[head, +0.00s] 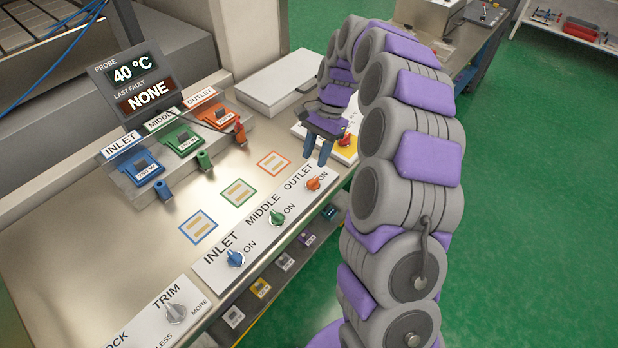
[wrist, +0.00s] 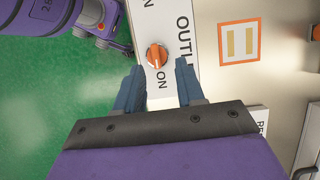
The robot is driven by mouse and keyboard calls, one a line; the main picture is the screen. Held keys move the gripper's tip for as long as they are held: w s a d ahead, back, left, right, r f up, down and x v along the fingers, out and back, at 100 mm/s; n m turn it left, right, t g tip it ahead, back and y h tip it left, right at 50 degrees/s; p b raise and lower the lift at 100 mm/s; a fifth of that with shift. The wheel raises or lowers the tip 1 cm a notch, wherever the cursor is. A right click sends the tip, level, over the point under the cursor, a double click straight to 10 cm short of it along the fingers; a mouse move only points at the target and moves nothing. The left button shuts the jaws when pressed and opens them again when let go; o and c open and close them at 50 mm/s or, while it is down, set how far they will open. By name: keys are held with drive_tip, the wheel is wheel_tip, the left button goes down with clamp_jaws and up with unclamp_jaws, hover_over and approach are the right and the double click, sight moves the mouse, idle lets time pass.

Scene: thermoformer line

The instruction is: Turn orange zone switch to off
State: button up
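The orange zone switch (head: 313,183) is a round knob under the OUTLET label on the white switch panel (head: 228,247). An ON label stands beside it; I cannot read an OFF label there. My gripper (head: 319,157) is above the panel near the orange switch, fingers pointing down. In the wrist view the orange switch (wrist: 157,56) lies just beyond and between the two spread blue fingertips (wrist: 159,68). The fingers are apart with nothing between them, and I see no contact. The knob's exact pointing direction is hard to tell.
On the same panel are a green MIDDLE switch (head: 277,217) and a blue INLET switch (head: 235,258). A TRIM knob (head: 176,313) is on a plate at lower left. A red button on yellow (head: 346,140) stands close behind my gripper. The display (head: 135,82) reads 40 °C, NONE.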

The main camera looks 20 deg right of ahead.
sight(314, 179)
drive_tip(key=f, duration=0.2)
drive_tip(key=s+f+b, duration=0.1)
drive_tip(key=f, duration=0.3)
drive_tip(key=shift+s+d+f, duration=0.15)
drive_tip(key=shift+s+d, duration=0.1)
drive_tip(key=shift+d, duration=0.1)
drive_tip(key=shift+a+f, duration=0.35)
drive_tip(key=shift+a, duration=0.8)
drive_tip(key=shift+d, duration=0.75)
drive_tip(key=c, duration=0.4)
clamp_jaws()
drive_tip(key=shift+s+a, duration=0.1)
drive_tip(key=shift+a, duration=0.2)
